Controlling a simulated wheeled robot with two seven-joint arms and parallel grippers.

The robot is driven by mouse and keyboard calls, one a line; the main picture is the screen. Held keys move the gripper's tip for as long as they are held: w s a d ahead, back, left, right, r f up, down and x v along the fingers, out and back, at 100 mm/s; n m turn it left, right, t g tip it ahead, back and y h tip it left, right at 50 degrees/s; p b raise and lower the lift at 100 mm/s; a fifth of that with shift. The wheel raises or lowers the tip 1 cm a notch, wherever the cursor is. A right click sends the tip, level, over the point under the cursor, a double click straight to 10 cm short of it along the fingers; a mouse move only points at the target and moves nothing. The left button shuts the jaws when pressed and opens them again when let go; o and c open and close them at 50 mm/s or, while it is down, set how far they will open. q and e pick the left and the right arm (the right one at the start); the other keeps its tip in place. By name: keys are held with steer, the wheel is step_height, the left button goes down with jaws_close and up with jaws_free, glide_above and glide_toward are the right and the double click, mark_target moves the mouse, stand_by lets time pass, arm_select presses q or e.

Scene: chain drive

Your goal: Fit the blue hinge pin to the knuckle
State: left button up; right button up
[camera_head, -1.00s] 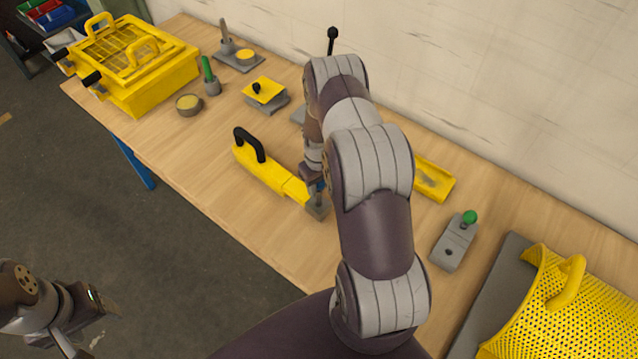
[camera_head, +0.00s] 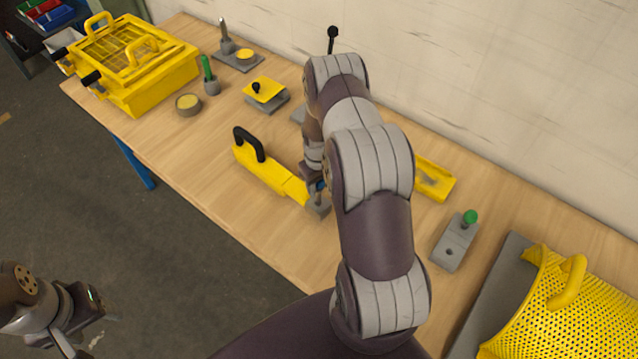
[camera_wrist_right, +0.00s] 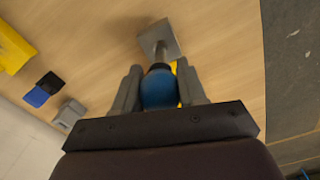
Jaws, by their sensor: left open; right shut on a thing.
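The blue hinge pin (camera_wrist_right: 159,88) has a round blue head, held between the fingers of my right gripper (camera_wrist_right: 160,84) in the right wrist view. A grey shaft shows beyond the head, towards a square grey plate (camera_wrist_right: 167,38). In the head view my right gripper (camera_head: 316,184) is low over this grey part (camera_head: 318,207), at the right end of a yellow piece with a black handle (camera_head: 265,172). The knuckle itself is mostly hidden, and I cannot tell whether the pin is in it. My left gripper (camera_head: 98,303) is open and empty, away from the table.
To the right stand a grey block with a green-headed pin (camera_head: 454,242) and a perforated yellow cover (camera_head: 560,305). A yellow tray (camera_head: 437,180) lies behind my right arm. A yellow box (camera_head: 140,75) and several small parts are at the far left. The front wood is clear.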

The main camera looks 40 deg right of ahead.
mark_target(319, 201)
steer(key=shift+f+b, duration=3.05)
steer(key=shift+f, duration=0.4)
steer(key=o, duration=1.2)
step_height(319, 201, up, 12)
steer(key=b, duration=0.2)
steer(key=shift+r+b, duration=0.15)
steer(key=shift+b, duration=0.25)
steer(key=shift+r, duration=0.2)
